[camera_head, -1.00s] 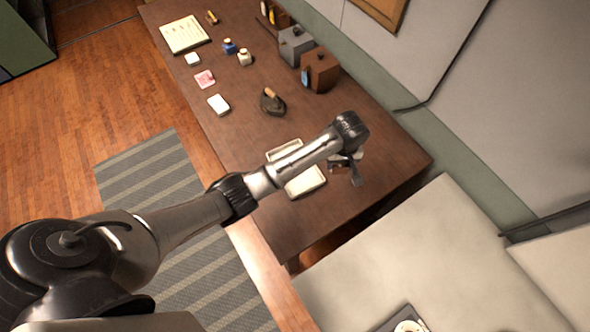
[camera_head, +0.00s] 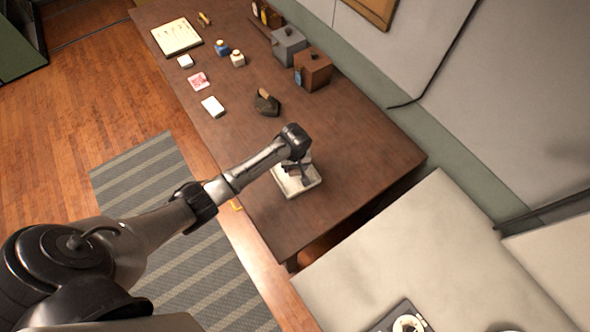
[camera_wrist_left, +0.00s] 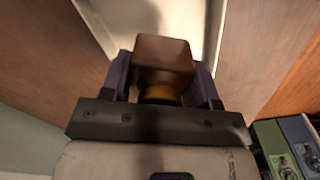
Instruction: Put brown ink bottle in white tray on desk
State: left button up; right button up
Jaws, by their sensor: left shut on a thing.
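My left gripper (camera_head: 298,172) is over the white tray (camera_head: 312,184) near the front end of the desk. In the left wrist view, the gripper (camera_wrist_left: 160,85) is shut on the brown ink bottle (camera_wrist_left: 165,55), which shows as a squarish brown block with an amber part between the fingers. The white tray (camera_wrist_left: 208,22) lies beyond the bottle there. I cannot tell whether the bottle touches the tray. In the head view the bottle is hard to make out under the wrist. My right gripper is not in view.
On the brown desk (camera_head: 365,150) stand a dark iron (camera_head: 266,104), a brown box (camera_head: 313,69), a grey box (camera_head: 289,46) and a blue ink bottle (camera_head: 222,48). A pale bottle (camera_head: 238,59) is beside it. Desk space right of the tray is clear.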

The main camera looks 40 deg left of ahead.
aim_at(295, 171)
pick_arm(q)
jog(key=shift+f, duration=1.95)
jog(key=shift+f, duration=0.25)
jog(key=o, duration=1)
notch_tip(295, 171, up, 12)
jog(key=shift+r+p, duration=0.25)
jog(key=shift+p, duration=0.2)
jog(key=s+d+f+m+t, duration=0.1)
jog(key=s+d+f+m, duration=0.2)
jog(key=s, duration=0.5)
jog(key=s+d+m+t, duration=0.1)
jog(key=s+d+m, duration=0.3)
jog(key=s, duration=0.3)
jog(key=s+r+m, duration=0.2)
jog(key=s+r, duration=0.1)
jog(key=s, duration=0.4)
jog(key=s+d+r+m+t, duration=0.1)
jog(key=s+r+m, duration=0.1)
jog(key=s, duration=0.4)
jog(key=shift+s+d+r+m+t, duration=0.2)
jog(key=shift+s+r+m+t, duration=0.15)
jog(key=shift+r, duration=0.15)
